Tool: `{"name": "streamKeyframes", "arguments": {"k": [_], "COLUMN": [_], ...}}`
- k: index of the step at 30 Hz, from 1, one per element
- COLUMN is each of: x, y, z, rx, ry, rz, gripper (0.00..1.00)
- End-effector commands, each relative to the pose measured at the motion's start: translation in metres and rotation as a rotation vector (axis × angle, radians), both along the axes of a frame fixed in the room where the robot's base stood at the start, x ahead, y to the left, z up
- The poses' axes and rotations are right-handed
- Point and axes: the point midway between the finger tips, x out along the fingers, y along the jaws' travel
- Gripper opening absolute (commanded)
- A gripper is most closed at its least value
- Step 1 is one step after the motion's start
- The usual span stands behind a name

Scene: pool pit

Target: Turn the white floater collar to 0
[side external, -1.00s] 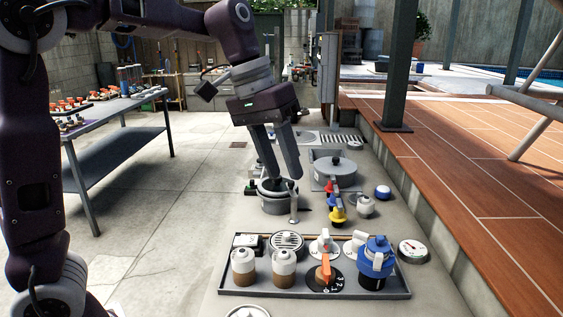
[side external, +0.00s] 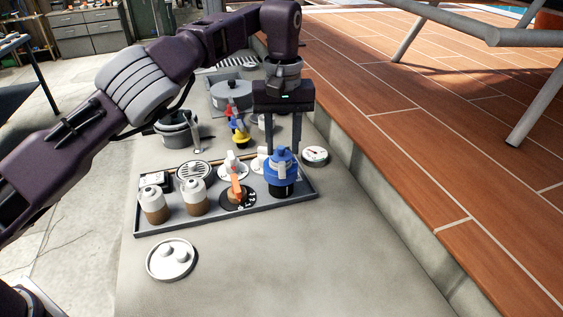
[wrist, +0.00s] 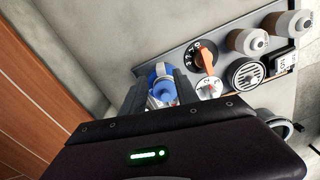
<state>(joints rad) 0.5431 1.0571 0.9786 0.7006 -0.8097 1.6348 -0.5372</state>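The blue floater (side external: 281,168) with a white upright tab stands at the right end of the grey tray (side external: 309,194). White parts also show on the blue floater in the wrist view (wrist: 163,90). The wrist view shows one white dial with numerals (wrist: 208,88). I cannot tell for certain which white part is the collar. My gripper (side external: 283,148) points down just behind the floater, fingers apart. In the wrist view, the floater lies between the fingers; contact cannot be told.
An orange pointer on a black numbered dial (side external: 238,190) and two white-and-brown bottles (side external: 154,204) share the tray. A round gauge (side external: 315,156) stands right of it. A round white dish (side external: 171,259) lies in front. Pots (side external: 178,128) stand behind. The front right slab is clear.

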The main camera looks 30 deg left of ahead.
Motion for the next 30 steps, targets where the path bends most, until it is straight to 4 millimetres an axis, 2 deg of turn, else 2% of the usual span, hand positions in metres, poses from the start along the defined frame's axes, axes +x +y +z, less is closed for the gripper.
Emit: {"name": "streamKeyframes", "arguments": {"k": [6, 9, 18, 24, 30], "x": [-0.001, 0.000, 0.000, 0.000, 0.000], "y": [0.000, 0.001, 0.001, 0.001, 0.001], "z": [-0.041, -0.052, -0.057, -0.057, -0.057], "rx": [0.001, 0.001, -0.001, -0.001, 0.000], "ry": [0.001, -0.001, -0.003, -0.003, -0.004], "rz": [0.001, -0.001, -0.001, -0.002, 0.000], "gripper": [0.36, 0.36, 0.36, 0.00, 0.00]}}
